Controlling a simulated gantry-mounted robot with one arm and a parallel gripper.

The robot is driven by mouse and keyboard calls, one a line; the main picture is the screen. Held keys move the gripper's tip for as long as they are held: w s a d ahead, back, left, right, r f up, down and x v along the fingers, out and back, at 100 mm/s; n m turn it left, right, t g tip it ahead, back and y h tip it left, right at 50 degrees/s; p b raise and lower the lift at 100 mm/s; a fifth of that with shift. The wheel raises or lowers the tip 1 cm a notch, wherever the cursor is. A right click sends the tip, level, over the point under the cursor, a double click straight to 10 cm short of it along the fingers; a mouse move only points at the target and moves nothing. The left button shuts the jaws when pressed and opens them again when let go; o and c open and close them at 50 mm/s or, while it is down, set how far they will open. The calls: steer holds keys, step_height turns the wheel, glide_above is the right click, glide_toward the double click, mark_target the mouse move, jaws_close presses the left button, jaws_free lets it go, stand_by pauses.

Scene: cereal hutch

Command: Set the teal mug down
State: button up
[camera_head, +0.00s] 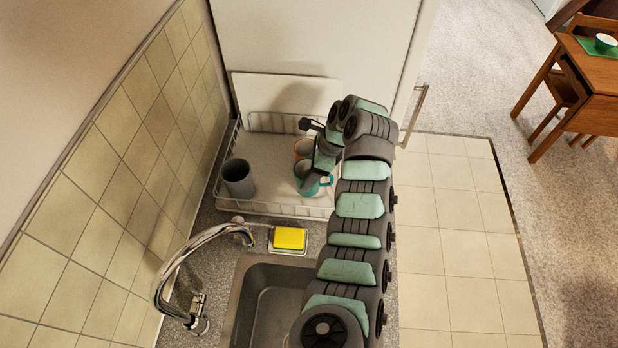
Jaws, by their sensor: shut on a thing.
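The teal mug (315,188) is inside or just above the white wire dish rack (282,211), in its right part. My gripper (312,177) reaches down from the right and is shut on the mug, and partly hides it. I cannot tell whether the mug's base touches the rack. A mug with an orange-red rim (302,147) is close behind it, partly covered by my gripper.
A dark grey cup (238,178) stands at the rack's left side. A yellow sponge (289,238) lies in front of the rack, beside the faucet (188,308) and sink (246,300). A tiled wall (130,170) bounds the left. The rack's middle is clear.

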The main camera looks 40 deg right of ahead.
step_height(320, 180, down, 4)
steer(key=shift+r, duration=0.15)
steer(key=o, duration=1.7)
steer(key=v, duration=1.2)
steer(key=shift+w+r+b, duration=0.1)
steer(key=shift+b, duration=0.3)
